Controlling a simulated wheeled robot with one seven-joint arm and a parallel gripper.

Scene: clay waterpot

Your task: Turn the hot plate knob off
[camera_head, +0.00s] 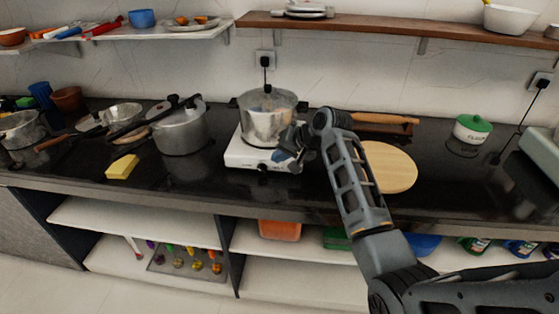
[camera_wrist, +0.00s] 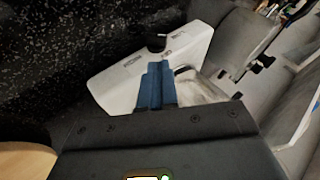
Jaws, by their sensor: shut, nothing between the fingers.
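The white hot plate (camera_head: 238,155) stands on the black counter with a steel pot (camera_head: 266,118) on top. My gripper (camera_head: 281,157) is just right of the knob, at the front right of the hot plate. In the wrist view, my shut blue fingers (camera_wrist: 156,84) lie over the white hot plate body (camera_wrist: 118,85), with nothing held. The dark knob (camera_wrist: 156,42) shows beyond the fingertips, apart from them in the picture. The knob's setting is too small to read.
A lidded pot (camera_head: 182,132) stands left of the hot plate. A round wooden board (camera_head: 393,168) and rolling pin (camera_head: 385,118) lie to the right. A yellow block (camera_head: 122,167) is near the front edge. A shelf (camera_head: 400,29) runs above.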

